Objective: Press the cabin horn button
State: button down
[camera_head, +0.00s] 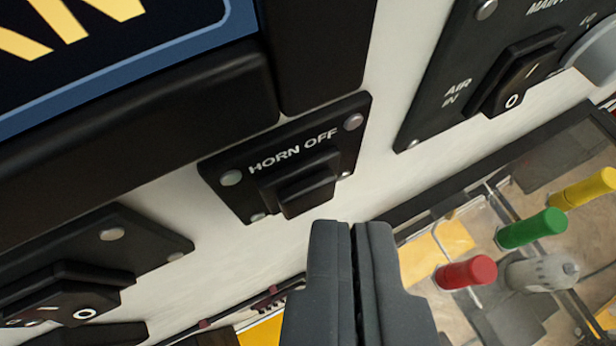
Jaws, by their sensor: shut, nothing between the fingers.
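A small black plate (222,182) labelled HORN OFF is fixed to the white panel in the middle of the view, held by screws. The black horn button (306,190) stands out from its lower half. My gripper (352,228) is shut and empty, pointing up the picture from the bottom edge. Its fingertips appear just below and to the right of the button. A gap shows between them and the button in the picture. I cannot tell the distance in depth.
A dark-framed screen (100,50) is above left. An AIR IN rocker switch (515,75) is on a plate at upper right. Another rocker switch (65,295) is at lower left. Red (466,272), green (532,229) and yellow (585,188) handles stand out at lower right.

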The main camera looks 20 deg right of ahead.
jog(key=shift+w, duration=0.45)
dwell(0.7)
jog(key=shift+s, duration=0.15)
jog(key=shift+s+f+b, duration=0.1)
jog(key=shift+s+b, duration=0.5)
jog(key=shift+s, duration=0.05)
jog(key=s+b, duration=0.3)
jog(key=s, duration=0.2)
jog(key=shift+b, duration=0.4)
jog(key=shift+s, duration=0.1)
dwell(0.5)
